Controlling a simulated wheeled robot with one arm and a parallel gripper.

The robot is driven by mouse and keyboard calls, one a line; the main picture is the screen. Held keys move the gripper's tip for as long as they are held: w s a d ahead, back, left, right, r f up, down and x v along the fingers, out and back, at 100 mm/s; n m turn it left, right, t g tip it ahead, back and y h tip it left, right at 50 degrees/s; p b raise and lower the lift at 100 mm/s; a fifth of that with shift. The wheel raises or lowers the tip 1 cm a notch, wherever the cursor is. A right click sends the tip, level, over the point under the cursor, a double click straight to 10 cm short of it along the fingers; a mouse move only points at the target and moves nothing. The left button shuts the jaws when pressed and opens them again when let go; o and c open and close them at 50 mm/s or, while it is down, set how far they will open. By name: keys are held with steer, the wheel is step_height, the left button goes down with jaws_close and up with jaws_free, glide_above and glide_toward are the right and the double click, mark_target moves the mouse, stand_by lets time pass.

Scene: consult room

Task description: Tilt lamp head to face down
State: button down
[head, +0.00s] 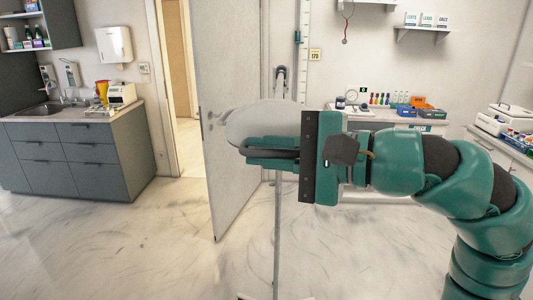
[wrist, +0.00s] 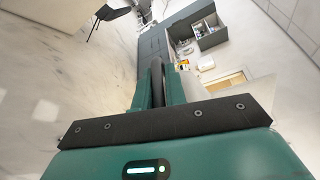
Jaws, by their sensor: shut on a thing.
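The lamp head (head: 258,120) is a pale grey rounded dome in the middle of the head view, at the upper part of a thin floor stand (head: 277,225). My gripper (head: 250,152) reaches in from the right, level, just below and in front of the lamp head. Its fingers are shut on a dark handle (head: 278,151) at the lamp head's lower side. In the wrist view the dark handle (wrist: 157,82) shows between the two fingers. My gripper hides the right part of the lamp head, and I cannot tell which way its face points.
A door (head: 232,80) stands open behind the lamp. A grey cabinet with a sink (head: 70,155) is at the left. A white desk (head: 375,115) with small bottles and boxes is behind my arm, and another counter (head: 505,147) is at the right. The floor at the left front is clear.

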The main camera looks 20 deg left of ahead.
steer(key=shift+f+b, duration=0.35)
steer(key=shift+f, duration=0.4)
steer(key=c, duration=1.5)
jaws_free()
steer(key=d+b, duration=0.1)
steer(key=d, duration=0.4)
steer(key=s+d+r+b, duration=0.1)
steer(key=d+b, duration=0.1)
steer(key=d, duration=0.4)
steer(key=d+r+b, duration=0.1)
steer(key=d+b, duration=0.1)
steer(key=d, duration=0.4)
steer(key=shift+s+d+r, duration=0.1)
steer(key=shift+s+r, duration=0.05)
steer(key=shift+s, duration=0.1)
steer(key=shift+m, duration=0.3)
